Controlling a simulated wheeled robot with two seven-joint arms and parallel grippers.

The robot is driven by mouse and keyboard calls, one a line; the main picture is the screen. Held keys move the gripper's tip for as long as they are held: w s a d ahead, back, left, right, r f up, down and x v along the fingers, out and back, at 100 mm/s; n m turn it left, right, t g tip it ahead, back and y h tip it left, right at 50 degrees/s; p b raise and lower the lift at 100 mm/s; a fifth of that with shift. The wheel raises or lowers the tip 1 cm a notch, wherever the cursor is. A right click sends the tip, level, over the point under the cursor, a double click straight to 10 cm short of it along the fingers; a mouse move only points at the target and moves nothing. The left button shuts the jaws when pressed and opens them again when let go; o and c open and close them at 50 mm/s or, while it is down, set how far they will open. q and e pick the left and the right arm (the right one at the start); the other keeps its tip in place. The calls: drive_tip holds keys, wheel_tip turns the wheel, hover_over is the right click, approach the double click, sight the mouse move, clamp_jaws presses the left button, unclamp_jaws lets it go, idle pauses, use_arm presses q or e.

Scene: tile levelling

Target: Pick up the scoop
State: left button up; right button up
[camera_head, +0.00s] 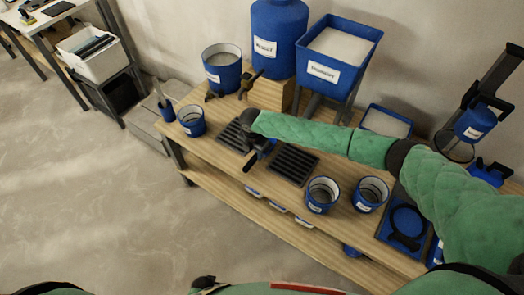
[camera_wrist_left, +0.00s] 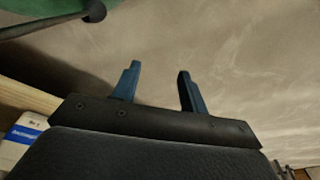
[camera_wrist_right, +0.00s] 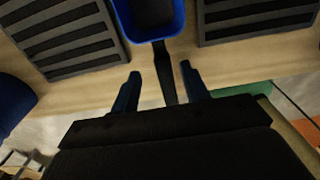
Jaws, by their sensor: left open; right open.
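The scoop has a blue square-edged bowl (camera_wrist_right: 152,22) and a dark handle (camera_wrist_right: 164,72). In the right wrist view it lies between two dark slotted trays, its handle pointing toward my right gripper (camera_wrist_right: 159,74). That gripper is open, with one finger on each side of the handle; I cannot tell whether either touches it. In the head view my right arm reaches over the bench and mostly hides the scoop, with a bit of blue showing below the wrist. My left gripper (camera_wrist_left: 157,84) is open and empty above bare floor in the left wrist view.
The slotted trays (camera_head: 293,166) lie on the wooden bench, with blue buckets (camera_head: 192,121) and (camera_head: 322,194) nearby. A blue hopper (camera_head: 342,50) and a large blue container (camera_head: 278,35) stand behind. The floor (camera_head: 90,200) at left is clear.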

sight(255, 157)
drive_tip(key=f+p, duration=0.2)
drive_tip(key=f, duration=0.1)
drive_tip(key=shift+s+d, duration=0.15)
drive_tip(key=shift+s, duration=0.05)
use_arm(q)
drive_tip(key=shift+s+a+f, duration=0.35)
drive_tip(key=shift+s+f, duration=0.1)
drive_tip(key=shift+f, duration=0.25)
drive_tip(key=shift+s+a+f, duration=0.4)
drive_tip(key=shift+f, duration=0.35)
drive_tip(key=shift+s+a+f, duration=0.35)
drive_tip(key=shift+s+f, duration=0.1)
drive_tip(key=shift+f, duration=0.25)
use_arm(e)
drive_tip(key=shift+f, duration=0.75)
use_arm(q)
drive_tip(key=shift+s, duration=0.1)
use_arm(e)
clamp_jaws()
